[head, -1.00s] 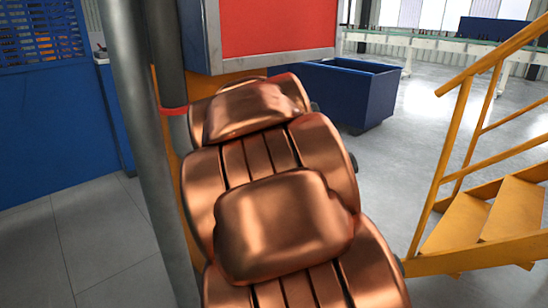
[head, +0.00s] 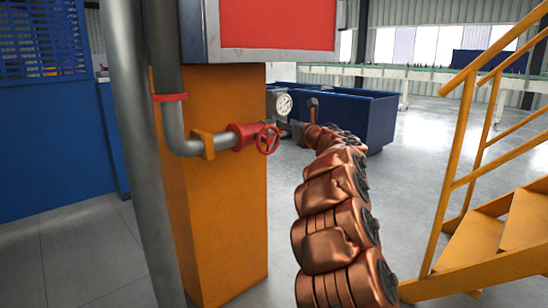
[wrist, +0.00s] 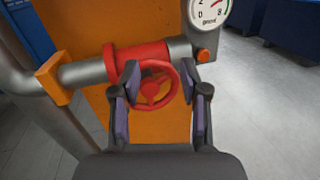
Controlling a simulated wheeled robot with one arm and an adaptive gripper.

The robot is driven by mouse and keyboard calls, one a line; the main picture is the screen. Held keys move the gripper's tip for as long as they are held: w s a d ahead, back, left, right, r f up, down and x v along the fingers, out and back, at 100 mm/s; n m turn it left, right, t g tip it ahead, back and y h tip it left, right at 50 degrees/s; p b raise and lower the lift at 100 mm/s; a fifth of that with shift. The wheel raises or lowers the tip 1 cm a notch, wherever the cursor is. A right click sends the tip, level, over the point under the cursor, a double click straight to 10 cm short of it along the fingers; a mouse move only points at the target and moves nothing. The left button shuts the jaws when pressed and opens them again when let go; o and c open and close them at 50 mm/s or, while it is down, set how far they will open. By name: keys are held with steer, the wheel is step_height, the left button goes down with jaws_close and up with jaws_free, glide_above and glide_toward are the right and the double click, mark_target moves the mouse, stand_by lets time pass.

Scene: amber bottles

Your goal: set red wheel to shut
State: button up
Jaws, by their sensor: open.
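The red wheel (head: 268,139) is a small spoked handwheel at the end of a red valve body (head: 245,136) on a grey pipe, in front of an orange pillar. It faces me in the wrist view (wrist: 152,88). My gripper (wrist: 160,74) is open, with one finger toward each side of the wheel in that view. The left finger overlaps the wheel's left rim. I cannot tell whether either finger touches it. In the head view my copper-coloured arm reaches to the right of the wheel, and the fingers are too small to make out clearly.
The orange pillar (head: 225,230) stands behind the valve. A blue bin (head: 350,118) is behind my arm. Yellow stairs (head: 470,240) are at the right. Grey floor lies open between.

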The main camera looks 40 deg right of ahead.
mark_target(270, 142)
step_height(270, 142, down, 8)
steer(key=s+n+y+b, duration=0.2)
steer(key=n+y, duration=0.2)
steer(key=n, duration=0.1)
steer(key=shift+w+a+r+p, duration=0.15)
steer(key=shift+w+p, duration=0.15)
steer(key=shift+w, duration=1.75)
steer(key=shift+w+a+r+p, duration=0.15)
steer(key=shift+w+p, duration=0.15)
steer(key=shift+w, duration=1.75)
steer(key=shift+f, duration=0.1)
jaws_close()
